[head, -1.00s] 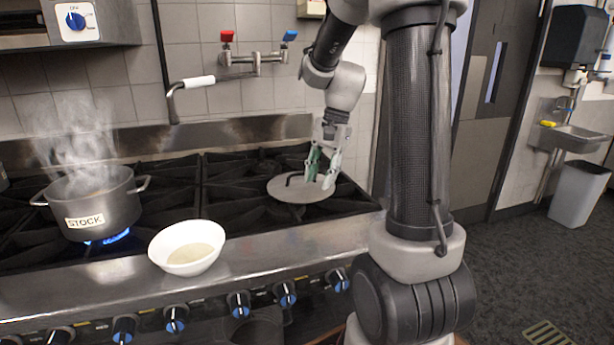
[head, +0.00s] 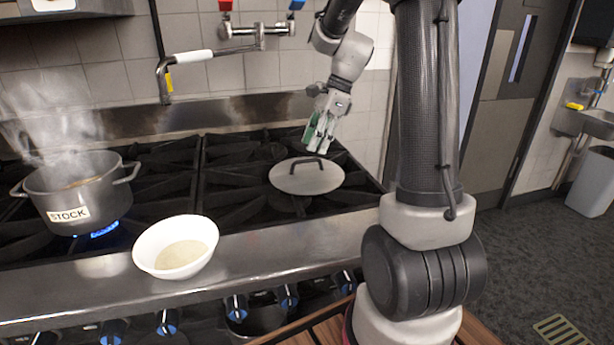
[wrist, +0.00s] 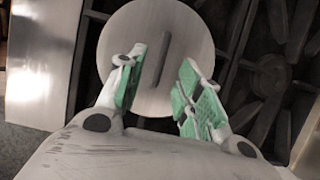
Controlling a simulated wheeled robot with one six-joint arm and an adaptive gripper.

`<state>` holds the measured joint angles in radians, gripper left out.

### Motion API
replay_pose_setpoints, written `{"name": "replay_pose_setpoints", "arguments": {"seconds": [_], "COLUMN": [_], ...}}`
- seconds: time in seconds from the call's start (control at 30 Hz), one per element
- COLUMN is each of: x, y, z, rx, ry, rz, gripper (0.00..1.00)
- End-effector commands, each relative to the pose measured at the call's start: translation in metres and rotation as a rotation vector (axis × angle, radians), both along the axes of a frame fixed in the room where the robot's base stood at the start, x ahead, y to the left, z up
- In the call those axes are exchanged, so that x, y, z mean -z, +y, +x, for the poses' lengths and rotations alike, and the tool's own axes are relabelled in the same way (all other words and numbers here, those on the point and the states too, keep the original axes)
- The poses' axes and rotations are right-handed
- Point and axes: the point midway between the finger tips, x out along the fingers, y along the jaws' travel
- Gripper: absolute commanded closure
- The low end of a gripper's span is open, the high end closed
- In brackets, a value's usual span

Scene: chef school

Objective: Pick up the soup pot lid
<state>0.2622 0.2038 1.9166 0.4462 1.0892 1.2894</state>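The soup pot lid (head: 290,182) is a flat grey disc with a dark arched handle (head: 305,163). It lies on the black grates at the right of the stove. In the wrist view the lid (wrist: 135,45) shows beyond my fingers, with its bar handle (wrist: 160,60) lying between them in the picture. My gripper (head: 319,143) has green finger pads and hangs above the lid's far side, apart from the handle. In the wrist view my gripper (wrist: 163,78) is open and empty.
A steaming grey pot labelled STOCK (head: 95,200) stands over a lit burner at the left. A white bowl (head: 148,255) with pale contents sits on the stove's steel front ledge (head: 260,235). A wall faucet (head: 200,57) reaches over the back. Grates around the lid are free.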

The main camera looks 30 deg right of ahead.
Motion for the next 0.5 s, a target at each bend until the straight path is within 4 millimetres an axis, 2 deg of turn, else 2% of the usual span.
{"name": "replay_pose_setpoints", "arguments": {"seconds": [0.3,0.5], "x": [0.043,0.061], "y": [0.017,0.024], "z": [0.006,0.008], "rx": [-0.004,-0.004], "ry": [0.004,0.001], "rz": [0.0,-0.001], "gripper": [0.65,0.65]}}
